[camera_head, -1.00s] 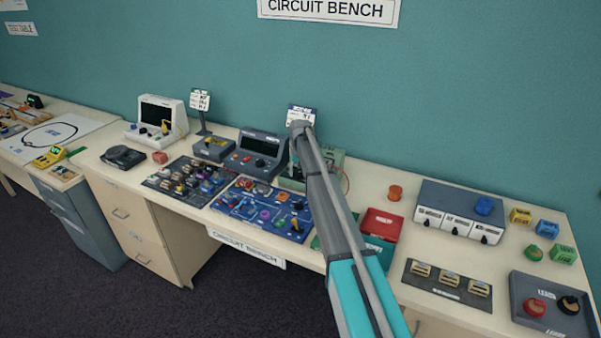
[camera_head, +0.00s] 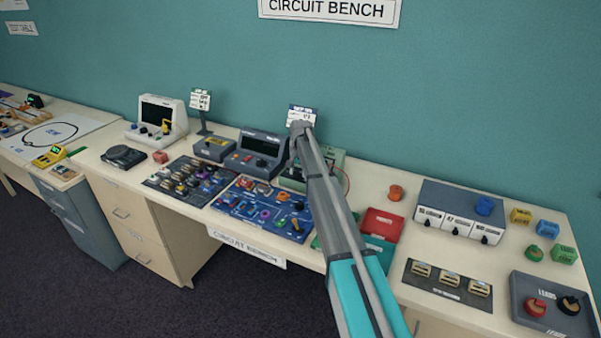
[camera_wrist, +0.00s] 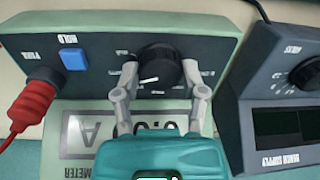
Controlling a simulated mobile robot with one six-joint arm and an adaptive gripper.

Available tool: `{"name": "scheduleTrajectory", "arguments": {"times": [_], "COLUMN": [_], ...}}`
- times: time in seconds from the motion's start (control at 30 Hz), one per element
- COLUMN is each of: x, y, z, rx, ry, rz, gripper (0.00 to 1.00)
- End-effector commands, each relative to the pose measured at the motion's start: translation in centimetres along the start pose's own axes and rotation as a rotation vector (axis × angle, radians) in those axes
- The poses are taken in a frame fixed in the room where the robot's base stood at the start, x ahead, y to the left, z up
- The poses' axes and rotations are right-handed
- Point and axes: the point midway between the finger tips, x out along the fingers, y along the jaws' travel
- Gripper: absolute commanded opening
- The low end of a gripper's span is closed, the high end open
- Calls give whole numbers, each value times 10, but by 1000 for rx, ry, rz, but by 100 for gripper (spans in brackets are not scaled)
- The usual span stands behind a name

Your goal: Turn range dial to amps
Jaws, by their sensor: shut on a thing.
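The black range dial (camera_wrist: 161,65) is on the sloped dark panel of the green meter (camera_wrist: 205,25), which shows upside down in the wrist view. A white pointer line on the dial points left and slightly down in that view. My gripper (camera_wrist: 160,72) is shut on the dial, one finger at each side. The meter's display (camera_wrist: 85,135) shows a large "A"; its digits are partly hidden by my gripper. The small range labels around the dial are too blurred to read. In the head view my arm hides much of the meter (camera_head: 338,158).
A blue HOLD button (camera_wrist: 73,59) and a red plug (camera_wrist: 33,103) with its lead are beside the dial. The dark power supply (camera_wrist: 285,100) stands close on the other side. A red box (camera_head: 382,222) lies on the bench right of my arm.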

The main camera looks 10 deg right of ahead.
Motion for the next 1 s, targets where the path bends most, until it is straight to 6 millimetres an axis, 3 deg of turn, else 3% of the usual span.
{"name": "scheduleTrajectory", "arguments": {"times": [0.17,0.2,0.37,0.77,1.0], "x": [0,0,0,-1,-13], "y": [0,0,1,1,0], "z": [-4,-4,-3,-1,-1], "rx": [0,0,0,-1,-1], "ry": [7,7,5,2,2], "rz": [-1,-1,0,1,1], "gripper": [7,60,90,90,90]}}
